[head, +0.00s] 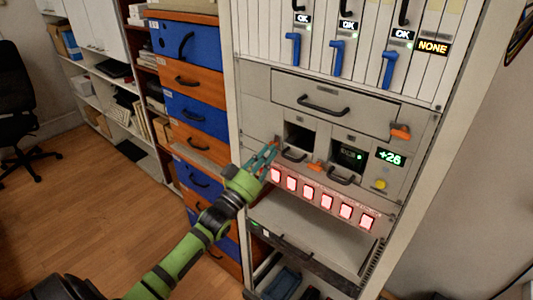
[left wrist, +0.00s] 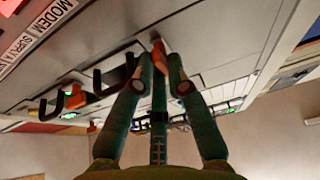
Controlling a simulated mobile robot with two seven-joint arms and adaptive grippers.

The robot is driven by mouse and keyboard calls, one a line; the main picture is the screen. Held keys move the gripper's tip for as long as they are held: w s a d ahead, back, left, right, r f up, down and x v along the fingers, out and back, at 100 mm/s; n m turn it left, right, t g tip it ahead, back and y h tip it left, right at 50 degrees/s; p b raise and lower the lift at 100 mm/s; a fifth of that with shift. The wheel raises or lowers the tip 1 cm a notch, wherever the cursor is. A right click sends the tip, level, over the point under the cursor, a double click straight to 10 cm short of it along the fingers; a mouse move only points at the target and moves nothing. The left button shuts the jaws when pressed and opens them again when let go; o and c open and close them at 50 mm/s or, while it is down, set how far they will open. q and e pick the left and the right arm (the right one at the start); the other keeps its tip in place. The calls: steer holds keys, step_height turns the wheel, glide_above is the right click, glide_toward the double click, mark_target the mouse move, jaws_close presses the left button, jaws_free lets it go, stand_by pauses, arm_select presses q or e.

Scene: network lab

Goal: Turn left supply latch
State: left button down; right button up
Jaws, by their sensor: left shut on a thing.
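The left supply latch, a small orange tab, shows in the left wrist view (left wrist: 160,48) between my left fingertips. In the head view it is largely hidden by my left gripper (head: 268,157), at the left edge of the left supply bay (head: 300,137). My left gripper, with teal fingers, is shut on this latch; its fingers also show in the left wrist view (left wrist: 161,65). The latch's exact angle is hard to tell. A second orange latch (head: 317,166) sits between the two bays; it also shows in the left wrist view (left wrist: 75,97). My right gripper is not in view.
The right bay (head: 347,155) has a lit display, with a "+26" readout (head: 389,157) and yellow button (head: 380,184) beside it. A drawer with a black handle (head: 322,105) and orange latch (head: 400,132) is above. Lit red-white switches (head: 311,192) run below. Blue-and-orange drawers (head: 192,108) stand left.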

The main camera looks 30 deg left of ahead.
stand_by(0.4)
arm_select(q)
steer(key=c, duration=1.2)
jaws_free()
steer(key=shift+d, duration=0.1)
steer(key=v, duration=1.2)
